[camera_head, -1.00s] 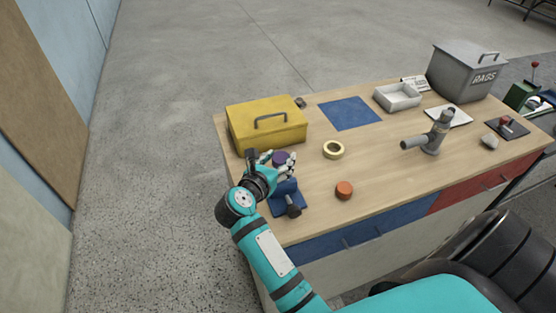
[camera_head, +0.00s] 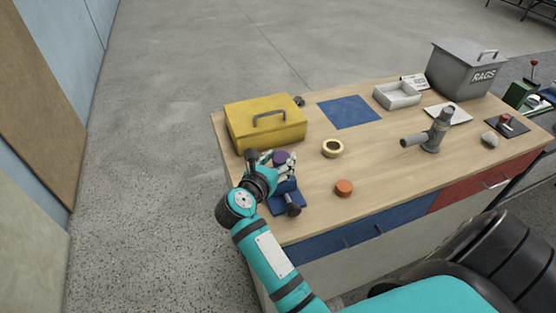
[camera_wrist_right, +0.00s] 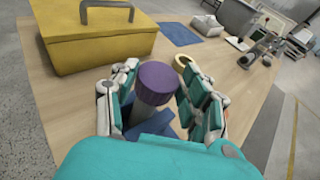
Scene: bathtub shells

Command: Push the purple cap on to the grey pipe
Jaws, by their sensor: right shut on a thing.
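The purple cap (camera_wrist_right: 158,83) sits on the upper end of the grey pipe (camera_wrist_right: 155,121) in the right wrist view. The pipe stands at the blue clamp-like base (camera_head: 284,197) near the table's left end. The cap also shows between my fingers in the head view (camera_head: 281,157). My right gripper (camera_wrist_right: 160,90) has its fingers on either side of the cap and is shut on it. The pipe's lower part is mostly hidden, and I cannot tell how far the cap sits over it. My left gripper is not in view.
A yellow toolbox (camera_head: 265,123) stands just behind my right gripper. A tape roll (camera_head: 332,148) and an orange cap (camera_head: 343,188) lie to the right. A grey pipe fitting (camera_head: 433,135), a white tray (camera_head: 398,97) and a grey rags bin (camera_head: 466,73) stand farther right.

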